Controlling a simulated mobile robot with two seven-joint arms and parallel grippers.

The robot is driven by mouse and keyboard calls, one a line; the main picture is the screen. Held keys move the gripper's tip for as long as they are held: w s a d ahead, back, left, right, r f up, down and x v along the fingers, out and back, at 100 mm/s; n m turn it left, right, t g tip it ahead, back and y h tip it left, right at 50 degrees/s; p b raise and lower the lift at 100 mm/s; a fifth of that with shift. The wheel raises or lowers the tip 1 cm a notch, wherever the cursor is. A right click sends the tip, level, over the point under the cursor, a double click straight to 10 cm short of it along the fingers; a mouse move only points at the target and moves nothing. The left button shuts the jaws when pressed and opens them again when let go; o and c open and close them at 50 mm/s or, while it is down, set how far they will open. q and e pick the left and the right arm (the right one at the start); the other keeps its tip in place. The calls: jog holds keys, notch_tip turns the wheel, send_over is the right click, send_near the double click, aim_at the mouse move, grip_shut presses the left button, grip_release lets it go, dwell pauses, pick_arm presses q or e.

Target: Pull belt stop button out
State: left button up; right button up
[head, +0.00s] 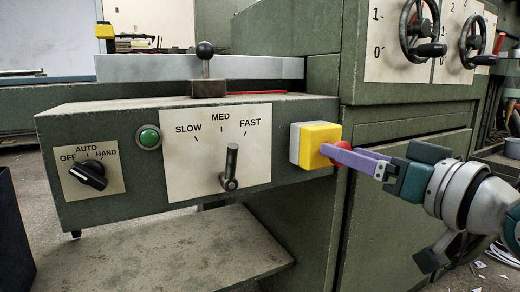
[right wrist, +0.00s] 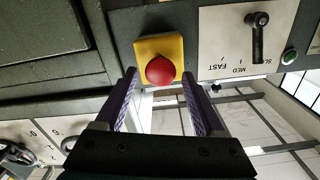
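The belt stop button is a red mushroom head (head: 341,153) on a yellow housing (head: 314,140) at the right end of the control box front. In the right wrist view the red head (right wrist: 160,69) sits in front of its yellow plate, between my fingertips. My right gripper (head: 330,156) reaches in from the right, its purple fingers at the button and hiding part of it. In the right wrist view the right gripper (right wrist: 160,74) is open, with a small gap on both sides of the head. My left gripper is not in view.
The green control box (head: 110,117) also carries a black selector knob (head: 88,175), a green button (head: 149,137) and a speed lever (head: 230,168). Handwheels (head: 421,32) stand at upper right. A shelf (head: 170,255) lies below. Floor at lower right has scraps.

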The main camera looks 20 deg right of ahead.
jog(key=shift+o, duration=0.3)
jog(key=shift+w, duration=0.15)
jog(key=s+p, duration=0.3)
jog(key=s, duration=0.7)
jog(key=shift+d+p, duration=0.35)
jog(key=shift+r, duration=0.1)
